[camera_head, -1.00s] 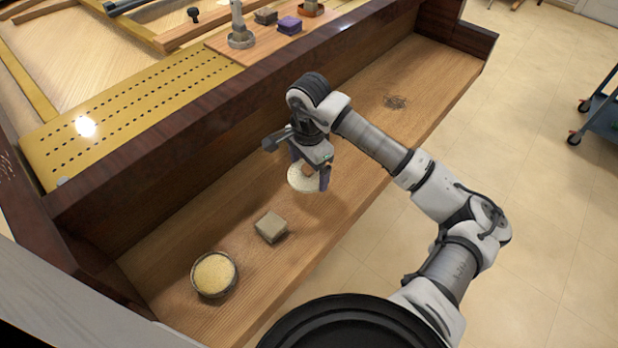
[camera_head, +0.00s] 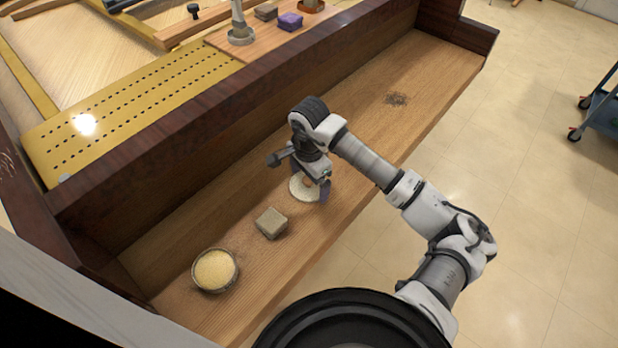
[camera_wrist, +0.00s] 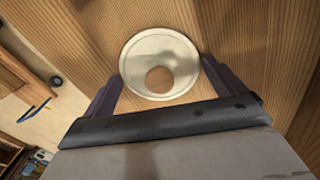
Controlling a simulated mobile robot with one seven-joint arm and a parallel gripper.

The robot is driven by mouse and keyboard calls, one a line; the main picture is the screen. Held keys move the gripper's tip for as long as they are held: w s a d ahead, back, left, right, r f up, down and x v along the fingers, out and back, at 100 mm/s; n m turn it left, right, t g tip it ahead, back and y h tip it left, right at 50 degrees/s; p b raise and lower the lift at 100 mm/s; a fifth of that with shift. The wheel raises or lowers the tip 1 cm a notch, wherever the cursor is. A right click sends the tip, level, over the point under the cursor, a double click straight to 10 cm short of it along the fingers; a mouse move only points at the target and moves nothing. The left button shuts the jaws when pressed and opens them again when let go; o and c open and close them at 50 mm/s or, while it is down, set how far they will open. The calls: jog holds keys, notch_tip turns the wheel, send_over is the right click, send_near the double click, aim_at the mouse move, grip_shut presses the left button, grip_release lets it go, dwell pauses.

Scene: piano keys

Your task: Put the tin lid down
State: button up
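The tin lid (camera_wrist: 137,84) is a pale metal disc with a raised rim and a round brown knob in its middle. In the wrist view it lies flat between my two fingers, whose tips meet its opposite rims. In the head view the lid (camera_head: 301,190) is under my gripper (camera_head: 311,181), low over the wooden shelf. I cannot tell whether its underside touches the wood. My gripper (camera_wrist: 162,68) is shut on the lid's rim, with the fingers set wide. An open round tin (camera_head: 215,270) with yellowish grainy contents stands nearer the shelf's left end.
A small grey-brown block (camera_head: 271,222) sits between the tin and the lid. The wooden shelf (camera_head: 360,140) is clear to the right, except for a dark patch (camera_head: 397,100). A dark raised wall (camera_head: 250,85) runs behind it, and the shelf's front edge drops to the tiled floor.

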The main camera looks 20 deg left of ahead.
jog(key=shift+o, duration=0.2)
jog(key=shift+r, duration=0.1)
notch_tip(320, 180, up, 12)
jog(key=b, duration=0.1)
dwell(0.3)
dwell(0.4)
